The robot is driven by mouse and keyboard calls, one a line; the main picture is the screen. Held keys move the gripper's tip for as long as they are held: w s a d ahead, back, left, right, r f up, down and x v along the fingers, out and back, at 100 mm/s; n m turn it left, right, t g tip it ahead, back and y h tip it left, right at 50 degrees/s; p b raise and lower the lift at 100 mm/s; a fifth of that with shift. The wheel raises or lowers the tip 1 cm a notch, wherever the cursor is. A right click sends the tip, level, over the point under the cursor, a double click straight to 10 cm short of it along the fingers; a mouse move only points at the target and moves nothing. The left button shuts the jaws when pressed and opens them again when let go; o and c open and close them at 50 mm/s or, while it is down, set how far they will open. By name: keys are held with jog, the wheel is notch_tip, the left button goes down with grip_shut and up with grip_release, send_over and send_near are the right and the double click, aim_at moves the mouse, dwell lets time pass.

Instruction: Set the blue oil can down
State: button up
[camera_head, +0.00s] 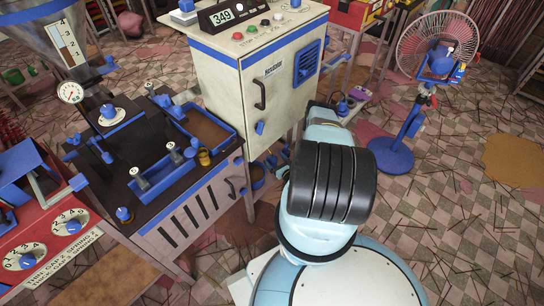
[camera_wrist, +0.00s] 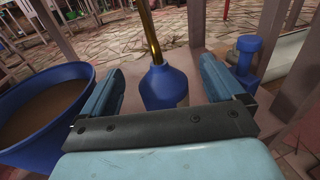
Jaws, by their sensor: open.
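The blue oil can (camera_wrist: 165,88), with a brass spout rising from its top, is upright between my two fingers in the wrist view. My gripper (camera_wrist: 160,72) is open around the can, with a gap visible on each side of it. The can appears to stand on a pale brown surface (camera_wrist: 202,62); its base is hidden behind my gripper's body. In the head view my arm hides the gripper, and I cannot make out the can there.
A blue tub (camera_wrist: 40,118) of brown material sits close on the left in the wrist view. A blue fitting (camera_wrist: 246,58) stands close on the right, near table legs. In the head view a cream control cabinet (camera_head: 262,75) and a fan (camera_head: 438,50) flank my arm.

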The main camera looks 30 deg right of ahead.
jog(key=s, duration=0.7)
jog(key=shift+s+d, duration=0.25)
jog(key=shift+d, duration=0.1)
jog(key=shift+s, duration=0.1)
dwell(1.6)
